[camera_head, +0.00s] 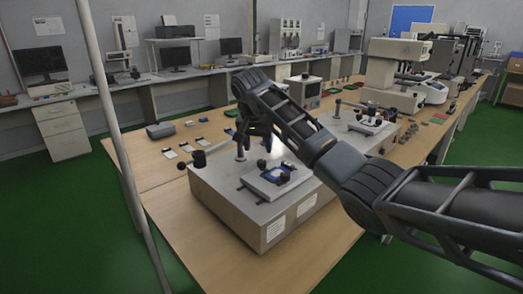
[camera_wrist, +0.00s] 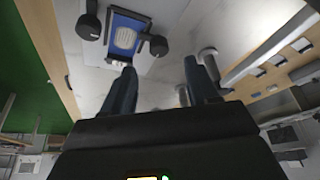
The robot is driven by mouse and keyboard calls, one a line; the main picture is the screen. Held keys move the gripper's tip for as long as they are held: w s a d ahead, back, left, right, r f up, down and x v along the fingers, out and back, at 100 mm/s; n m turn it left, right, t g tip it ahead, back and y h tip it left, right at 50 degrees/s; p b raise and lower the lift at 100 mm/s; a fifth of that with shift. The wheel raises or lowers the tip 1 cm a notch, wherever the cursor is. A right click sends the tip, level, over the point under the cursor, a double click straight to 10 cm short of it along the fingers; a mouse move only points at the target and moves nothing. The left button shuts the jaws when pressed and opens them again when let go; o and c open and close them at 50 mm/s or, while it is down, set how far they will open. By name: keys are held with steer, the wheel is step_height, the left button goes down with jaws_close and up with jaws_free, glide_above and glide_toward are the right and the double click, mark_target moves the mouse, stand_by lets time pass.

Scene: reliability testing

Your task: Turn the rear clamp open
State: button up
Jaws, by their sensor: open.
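The test unit (camera_head: 228,188) is a box with a grey metal top on the wooden bench. A blue fixture plate (camera_head: 272,173) with a pale sample lies on that top, with a dark round clamp knob (camera_head: 262,164) behind it and another clamp knob (camera_head: 285,176) at its front right. My gripper (camera_head: 258,147) hangs above the rear part of the top, fingers pointing down. In the wrist view, my gripper (camera_wrist: 162,68) has its fingers apart with nothing between them. The blue plate (camera_wrist: 126,35) lies beyond one finger, between two dark knobs (camera_wrist: 88,26) (camera_wrist: 158,45). Which knob is the rear clamp there is unclear.
A metal post (camera_head: 240,146) stands upright on the unit close to my gripper. A dark knob (camera_head: 199,158) sits at the unit's left corner. A second unit (camera_head: 360,127) stands behind to the right. Small items (camera_head: 185,148) lie on the bench at the left rear.

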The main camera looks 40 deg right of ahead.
mark_target(262, 161)
steer(key=shift+d+x, duration=0.2)
steer(key=shift+x, duration=3.65)
steer(key=shift+c, duration=0.4)
steer(key=c, duration=1)
steer(key=shift+o, duration=0.2)
steer(key=shift+p, duration=0.3)
